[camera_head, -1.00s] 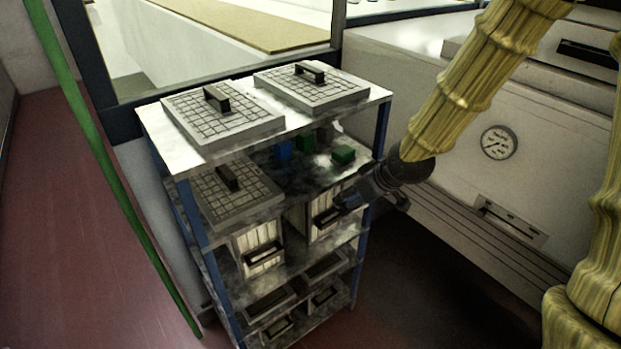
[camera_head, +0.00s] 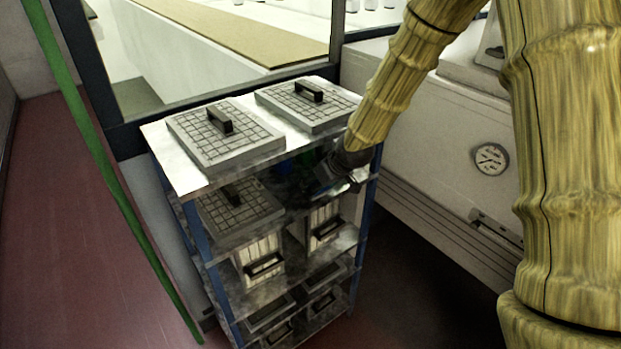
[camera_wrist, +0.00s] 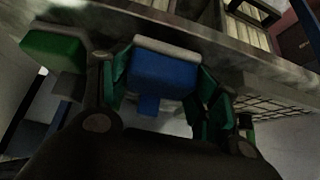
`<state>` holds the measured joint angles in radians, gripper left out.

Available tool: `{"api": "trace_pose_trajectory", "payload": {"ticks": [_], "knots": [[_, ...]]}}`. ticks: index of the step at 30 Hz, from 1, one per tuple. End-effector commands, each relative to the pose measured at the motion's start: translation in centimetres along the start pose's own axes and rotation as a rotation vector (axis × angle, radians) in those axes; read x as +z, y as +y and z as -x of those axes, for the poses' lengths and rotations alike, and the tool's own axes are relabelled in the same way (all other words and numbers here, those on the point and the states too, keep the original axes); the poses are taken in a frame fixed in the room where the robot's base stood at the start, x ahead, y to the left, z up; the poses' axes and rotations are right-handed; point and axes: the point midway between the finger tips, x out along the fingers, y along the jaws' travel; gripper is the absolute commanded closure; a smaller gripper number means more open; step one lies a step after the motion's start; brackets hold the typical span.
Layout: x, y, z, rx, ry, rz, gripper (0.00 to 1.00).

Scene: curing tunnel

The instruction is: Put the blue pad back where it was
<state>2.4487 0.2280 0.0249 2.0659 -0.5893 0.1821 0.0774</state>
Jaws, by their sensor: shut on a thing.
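The blue pad (camera_wrist: 165,70), with a pale grey edge, sits between the two fingers of my gripper (camera_wrist: 163,80) in the wrist view. The fingers are shut on it, with green faces against its sides. In the head view my gripper (camera_head: 328,184) is inside the right part of the rack's upper bay, under the top board, and mostly hides the pad. A smaller blue piece (camera_wrist: 148,105) shows behind the held pad. A green block (camera_wrist: 52,48) is to the left in the wrist view. Whether the held pad touches the shelf cannot be told.
The rack (camera_head: 170,160) has blue posts and carries gridded lidded plates (camera_head: 215,135) on top. Another gridded plate (camera_head: 240,210) is left of my gripper. Drawers with dark handles (camera_head: 265,263) are below. A wall gauge (camera_head: 490,159) is to the right.

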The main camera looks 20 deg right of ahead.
Motion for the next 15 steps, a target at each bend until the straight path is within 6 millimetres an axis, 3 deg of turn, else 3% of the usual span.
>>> {"api": "trace_pose_trajectory", "payload": {"ticks": [10, 15], "knots": [[-3.4, 0.0, -2.0, 0.000, 0.000, 0.000, 0.64], [-2.2, 0.0, -3.0, 0.000, -0.002, 0.000, 0.64]]}}
